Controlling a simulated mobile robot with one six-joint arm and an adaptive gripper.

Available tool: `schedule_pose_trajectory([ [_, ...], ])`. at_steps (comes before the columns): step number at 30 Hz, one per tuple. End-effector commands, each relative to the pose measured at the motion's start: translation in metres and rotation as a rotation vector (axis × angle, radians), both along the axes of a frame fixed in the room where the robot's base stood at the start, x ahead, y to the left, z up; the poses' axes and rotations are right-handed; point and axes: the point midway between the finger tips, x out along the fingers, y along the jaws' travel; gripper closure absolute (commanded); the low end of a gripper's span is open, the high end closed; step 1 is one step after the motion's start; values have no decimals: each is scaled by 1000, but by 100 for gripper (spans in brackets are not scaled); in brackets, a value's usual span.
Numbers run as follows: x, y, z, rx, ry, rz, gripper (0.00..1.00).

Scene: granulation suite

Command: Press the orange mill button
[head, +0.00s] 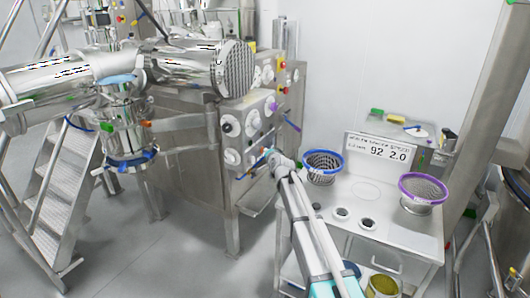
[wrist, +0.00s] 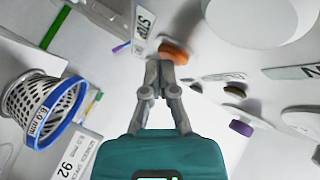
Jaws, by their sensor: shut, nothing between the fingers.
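The orange mill button (wrist: 176,50) is a round cap on the pale panel, in the upper middle of the wrist view. A label reading "STOP" is beside it. My gripper (wrist: 166,64) is shut and empty, with its fingertips right at the button's lower edge in the picture. I cannot tell whether they touch it. In the head view my gripper (head: 268,153) is at the front of the steel machine's control panel (head: 252,118), near its lower right part. The button cannot be made out there.
A blue-rimmed basket (head: 323,162) and purple-rimmed basket (head: 424,190) stand on the steel table (head: 385,228) at right. A metal stair (head: 58,190) stands at left; the floor between is open.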

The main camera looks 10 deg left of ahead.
Motion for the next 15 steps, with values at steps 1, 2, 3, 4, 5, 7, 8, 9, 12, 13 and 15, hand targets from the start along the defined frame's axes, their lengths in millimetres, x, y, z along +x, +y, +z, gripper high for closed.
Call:
schedule_pose_trajectory([
  [1,0,1,0,0,1,1,100],
  [2,0,1,0,0,1,1,100],
  [3,0,1,0,0,1,1,100],
  [4,0,1,0,0,1,1,100],
  [5,0,1,0,0,1,1,100],
  [7,0,1,0,0,1,1,100],
  [8,0,1,0,-1,0,1,100],
  [9,0,0,0,-1,0,1,100],
  [12,-1,-1,0,-1,0,1,100],
  [13,-1,-2,0,-1,0,1,100],
  [15,-2,-5,0,-2,0,1,100],
])
